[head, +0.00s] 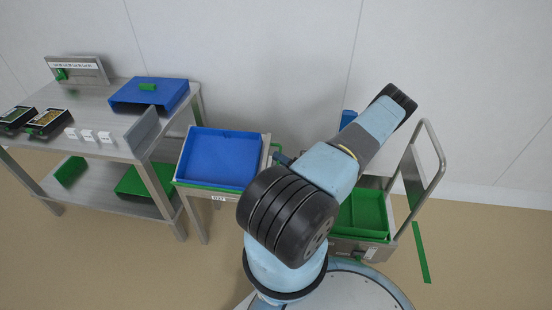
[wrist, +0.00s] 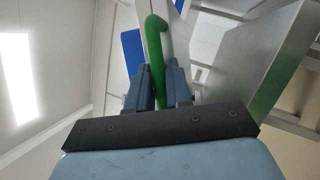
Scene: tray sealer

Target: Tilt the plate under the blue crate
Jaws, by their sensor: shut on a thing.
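The blue crate (head: 220,158) sits on a plate with a pale rim (head: 265,152) and a green strip along its front, on a stand left of my arm. I cannot tell for sure whether the plate is level or tilted. In the wrist view my gripper (wrist: 160,88) is shut on a green bar-like handle (wrist: 154,45) with a bent end. In the head view a bit of green handle (head: 277,146) shows at the stand's right side. My gripper is mostly hidden behind my arm there. A blue piece (wrist: 132,52) shows behind the handle in the wrist view.
A trolley (head: 375,252) with a green crate (head: 365,215) stands right of my arm. A wall closes the back.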

